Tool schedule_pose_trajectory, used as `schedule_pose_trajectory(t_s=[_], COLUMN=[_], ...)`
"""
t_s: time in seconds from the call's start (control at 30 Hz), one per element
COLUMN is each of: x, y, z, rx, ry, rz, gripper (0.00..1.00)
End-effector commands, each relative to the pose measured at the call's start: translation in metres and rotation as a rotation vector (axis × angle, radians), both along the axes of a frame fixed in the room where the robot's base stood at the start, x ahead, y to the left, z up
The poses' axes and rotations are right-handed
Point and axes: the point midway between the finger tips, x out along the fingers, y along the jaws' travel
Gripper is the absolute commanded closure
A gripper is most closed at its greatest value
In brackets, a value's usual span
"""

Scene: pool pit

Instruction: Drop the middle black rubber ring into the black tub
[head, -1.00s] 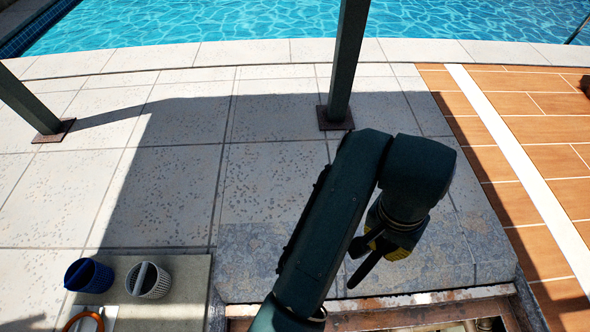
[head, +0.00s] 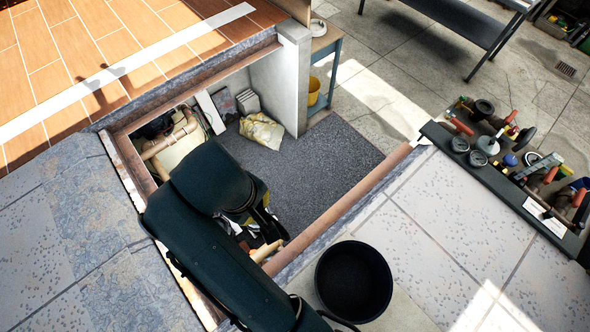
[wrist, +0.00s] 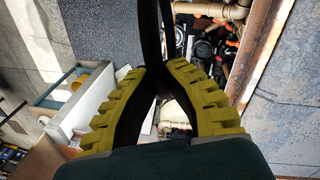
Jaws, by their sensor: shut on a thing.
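The black tub (head: 322,280) stands upright on the paving beside the pit edge, at the bottom centre of the head view. It looks empty, though its inside is dark. My gripper (head: 268,232) is over the open pit, up and to the left of the tub and apart from it. In the wrist view its yellow-padded fingers (wrist: 158,72) close together, and a thin black band (wrist: 152,35) runs up from their tips. I take the band for the black rubber ring, but its full round shape cannot be made out.
The pit has a rusty rim (head: 345,207), with pipes (head: 178,137) and a crumpled bag (head: 262,132) inside. A tool tray (head: 478,178) lies right. A yellow bucket (head: 314,91) stands by a bench behind the pit. The pit's grey floor is largely clear.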

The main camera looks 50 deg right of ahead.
Motion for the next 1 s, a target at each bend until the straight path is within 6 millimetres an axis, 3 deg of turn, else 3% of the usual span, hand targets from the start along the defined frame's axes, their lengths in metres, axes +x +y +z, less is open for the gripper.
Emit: schedule_pose_trajectory(t_s=[0.1,0.2,0.4,0.5,0.67,1.0], x=[-0.048,-0.092,-0.180,-0.210,-0.231,-0.230], y=[-0.032,-0.051,-0.069,-0.070,-0.071,-0.071], z=[-0.032,-0.054,-0.086,-0.095,-0.103,-0.143], rx=[0.001,0.001,0.001,0.001,0.000,0.000], ry=[0.009,0.011,0.009,0.008,0.004,0.004], rz=[-0.060,-0.114,-0.232,-0.278,-0.315,-0.315], gripper=[1.00,1.00,1.00,1.00,1.00,1.00])
